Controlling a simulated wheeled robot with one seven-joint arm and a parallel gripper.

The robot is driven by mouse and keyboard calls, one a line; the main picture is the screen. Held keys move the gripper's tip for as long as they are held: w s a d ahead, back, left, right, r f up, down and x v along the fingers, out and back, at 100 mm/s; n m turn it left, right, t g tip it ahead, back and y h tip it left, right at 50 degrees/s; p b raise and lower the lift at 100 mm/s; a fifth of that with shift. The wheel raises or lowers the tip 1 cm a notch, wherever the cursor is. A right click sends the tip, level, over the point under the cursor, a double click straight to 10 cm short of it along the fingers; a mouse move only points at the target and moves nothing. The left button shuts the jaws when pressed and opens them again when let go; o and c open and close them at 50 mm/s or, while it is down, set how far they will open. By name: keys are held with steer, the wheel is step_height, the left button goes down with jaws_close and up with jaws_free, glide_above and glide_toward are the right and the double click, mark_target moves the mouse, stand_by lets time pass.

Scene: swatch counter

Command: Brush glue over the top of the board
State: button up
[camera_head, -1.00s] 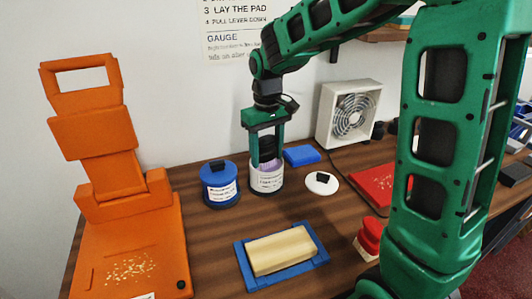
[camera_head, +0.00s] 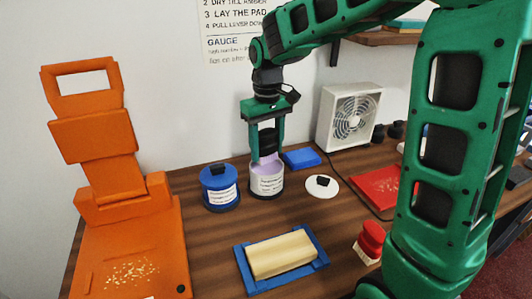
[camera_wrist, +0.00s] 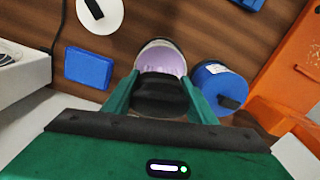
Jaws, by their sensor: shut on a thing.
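My gripper (camera_head: 267,148) is shut on the black handle of a brush (camera_head: 267,141), upright over the open glue pot (camera_head: 267,182). The pot is white with a label and a dark base. A pale purple part shows between the black handle and the pot rim; whether the brush tip is still inside the pot is unclear. In the wrist view the black handle (camera_wrist: 160,98) covers part of the pot, and pale purple (camera_wrist: 162,60) fills its mouth. The board (camera_head: 282,251), a pale cream block, lies in a blue tray (camera_head: 241,259) nearer the front.
A blue lidded pot (camera_head: 220,187) stands just left of the glue pot. A white lid (camera_head: 321,187) with a black knob lies to the right, near a blue block (camera_head: 302,158). A red-topped object (camera_head: 371,238) stands right of the tray. An orange press (camera_head: 125,235) fills the left.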

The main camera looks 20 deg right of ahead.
mark_target(267, 131)
steer(key=shift+r, duration=1.9)
